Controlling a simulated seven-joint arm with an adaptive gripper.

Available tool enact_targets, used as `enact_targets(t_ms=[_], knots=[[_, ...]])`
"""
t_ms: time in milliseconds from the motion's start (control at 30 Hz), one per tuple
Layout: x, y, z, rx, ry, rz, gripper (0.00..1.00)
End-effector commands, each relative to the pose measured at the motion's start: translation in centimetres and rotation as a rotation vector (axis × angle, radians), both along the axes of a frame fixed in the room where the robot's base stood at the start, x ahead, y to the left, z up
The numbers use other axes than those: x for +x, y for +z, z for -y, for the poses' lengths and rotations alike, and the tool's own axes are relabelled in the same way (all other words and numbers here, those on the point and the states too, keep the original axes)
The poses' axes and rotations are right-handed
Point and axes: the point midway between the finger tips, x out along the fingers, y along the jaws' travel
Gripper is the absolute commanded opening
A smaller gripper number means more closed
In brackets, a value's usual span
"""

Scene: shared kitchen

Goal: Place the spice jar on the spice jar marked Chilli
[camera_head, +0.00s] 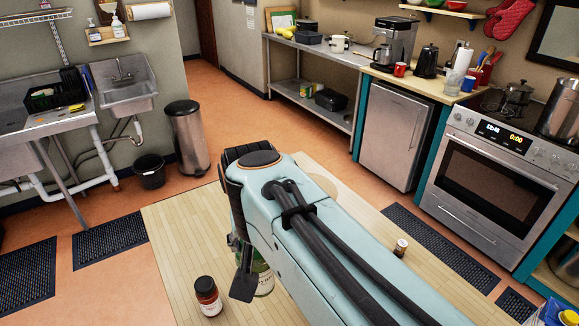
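A jar with a dark lid, red-brown contents and a white label (208,297) stands upright on the light wood tabletop (180,245), left of my gripper. A smaller jar with a pale lid and dark body (401,248) stands at the tabletop's right side. My gripper (244,286) hangs low over the tabletop, with one dark finger showing. A green and whitish container (265,282) shows just behind that finger, partly hidden by my arm. I cannot tell whether my gripper touches it or is open or shut. No label can be read, so I cannot tell which jar is marked Chilli.
My arm covers the middle of the tabletop. A pale round thing (322,181) is partly hidden behind it. The tabletop's left part is clear except for the dark-lidded jar. Beyond are a sink (124,85), a bin (188,136), a metal bench (300,49) and an oven (492,185).

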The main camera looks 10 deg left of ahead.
Motion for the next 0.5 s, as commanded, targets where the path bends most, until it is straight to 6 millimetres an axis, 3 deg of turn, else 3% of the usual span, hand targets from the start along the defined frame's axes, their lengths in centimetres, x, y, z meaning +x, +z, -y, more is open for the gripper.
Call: enact_targets(t_ms=[33, 100, 233, 367, 500], knots=[[-1.3, 0.4, -1.7, 0.002, 0.058, 0.002, 0.1], [-2.8, 0.7, -3.3, 0.002, 0.114, 0.002, 0.1], [-4.3, 0.7, -5.0, 0.001, 0.175, 0.002, 0.1], [-3.7, -0.1, -6.6, -0.001, 0.191, -0.001, 0.1], [-1.1, -1.9, -9.3, -0.001, 0.19, -0.002, 0.1]])
